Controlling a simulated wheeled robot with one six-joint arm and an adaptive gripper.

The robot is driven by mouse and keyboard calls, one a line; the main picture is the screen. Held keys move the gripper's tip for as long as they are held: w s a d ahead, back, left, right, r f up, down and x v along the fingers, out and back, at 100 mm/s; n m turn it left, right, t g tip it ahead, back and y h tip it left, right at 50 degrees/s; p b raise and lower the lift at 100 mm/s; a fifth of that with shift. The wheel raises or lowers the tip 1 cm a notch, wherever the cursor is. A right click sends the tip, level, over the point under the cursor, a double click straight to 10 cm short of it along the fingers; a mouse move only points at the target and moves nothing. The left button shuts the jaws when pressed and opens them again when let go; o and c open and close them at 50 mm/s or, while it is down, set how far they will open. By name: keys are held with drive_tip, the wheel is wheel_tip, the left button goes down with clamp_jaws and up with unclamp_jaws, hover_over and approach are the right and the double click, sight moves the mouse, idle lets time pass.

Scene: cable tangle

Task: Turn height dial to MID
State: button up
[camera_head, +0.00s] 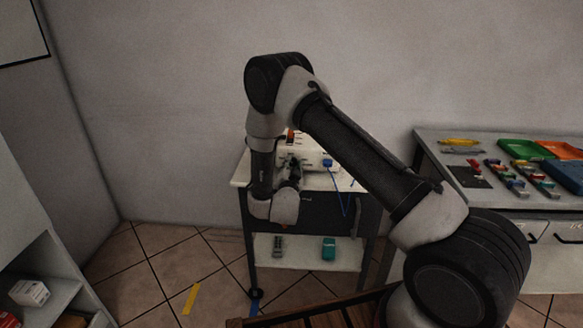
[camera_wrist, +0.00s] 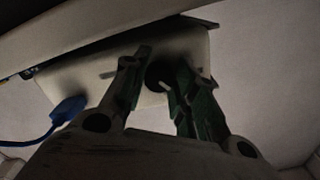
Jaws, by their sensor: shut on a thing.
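The height dial (camera_wrist: 157,74) is a dark round knob with a pale pointer line, on the face of a pale box (camera_wrist: 95,82) in the wrist view. My gripper (camera_wrist: 165,68) has one finger on each side of the dial and is shut on it. The fingers hide part of the dial and the panel, and I cannot read any position labels. In the head view my gripper (camera_head: 292,164) is at the front of the white box (camera_head: 315,157), and the dial is hidden there.
A blue plug with its cable (camera_wrist: 66,112) is in the box beside my gripper; it also shows in the head view (camera_head: 328,163). The box stands on a small cart (camera_head: 340,183). A workbench (camera_head: 428,142) with trays and tools is at the right.

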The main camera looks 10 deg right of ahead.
drive_tip(key=shift+s+d+f, duration=0.2)
drive_tip(key=shift+s+f, duration=0.05)
drive_tip(key=shift+f, duration=0.1)
drive_tip(key=o, duration=1)
drive_tip(key=shift+w+r, duration=0.1)
drive_tip(key=shift+r, duration=0.05)
drive_tip(key=shift+a, duration=0.1)
drive_tip(key=v, duration=1.2)
drive_tip(key=shift+r, duration=0.1)
